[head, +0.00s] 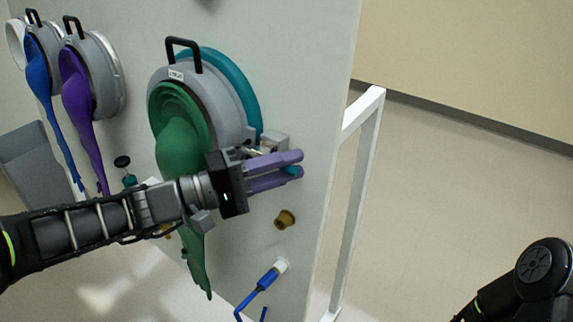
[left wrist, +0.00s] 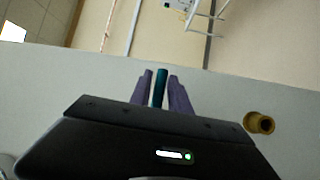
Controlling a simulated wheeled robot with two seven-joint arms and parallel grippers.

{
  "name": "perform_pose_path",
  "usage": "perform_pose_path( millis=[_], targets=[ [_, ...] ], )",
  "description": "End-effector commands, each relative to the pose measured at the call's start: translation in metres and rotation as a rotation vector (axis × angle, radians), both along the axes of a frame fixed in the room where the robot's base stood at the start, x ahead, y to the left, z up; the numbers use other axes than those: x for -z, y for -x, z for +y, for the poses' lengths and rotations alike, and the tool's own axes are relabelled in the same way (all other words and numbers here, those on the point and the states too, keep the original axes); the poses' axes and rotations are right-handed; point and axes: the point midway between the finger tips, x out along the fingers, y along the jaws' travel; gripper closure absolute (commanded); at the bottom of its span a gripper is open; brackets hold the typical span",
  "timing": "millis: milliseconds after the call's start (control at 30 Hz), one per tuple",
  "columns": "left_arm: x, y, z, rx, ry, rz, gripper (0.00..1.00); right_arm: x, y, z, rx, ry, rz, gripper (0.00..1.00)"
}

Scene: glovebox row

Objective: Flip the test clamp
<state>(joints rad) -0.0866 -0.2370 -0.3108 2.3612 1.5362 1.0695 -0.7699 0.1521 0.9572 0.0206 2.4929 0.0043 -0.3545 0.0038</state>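The test clamp (head: 272,142) is a small metal piece on the panel at the lower right rim of the ring with the green glove. Its teal handle (head: 293,171) shows just past my fingers. My left gripper (head: 300,164) has two purple fingers, one on each side of the handle, and looks shut on it. In the left wrist view the teal handle (left wrist: 159,88) stands between the purple fingers (left wrist: 160,80) with little room beside it. My gripper hides part of the clamp. My right gripper is out of view; only a bit of that arm shows at the lower right.
The green glove (head: 181,150) hangs close to my left wrist. A brass fitting (head: 285,219) and a blue hose connector (head: 268,279) sit lower on the panel. Purple (head: 77,85) and blue (head: 38,68) gloves hang further left. A white frame (head: 359,190) stands behind the panel; the floor right is clear.

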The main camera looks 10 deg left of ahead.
Motion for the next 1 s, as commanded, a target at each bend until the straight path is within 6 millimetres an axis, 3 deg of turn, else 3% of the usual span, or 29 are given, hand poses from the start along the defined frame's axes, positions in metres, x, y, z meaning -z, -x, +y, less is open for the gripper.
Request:
perform_pose_path(
  millis=[267, 1000],
  targets=[
    [0.0, 0.0001, 0.0002, 0.0, 0.0, 0.0, 1.0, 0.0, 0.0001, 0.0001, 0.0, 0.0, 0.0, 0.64],
    [0.0004, 0.0002, 0.0001, 0.0, 0.0, 0.001, 1.0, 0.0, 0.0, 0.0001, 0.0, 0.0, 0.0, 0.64]
  ],
)
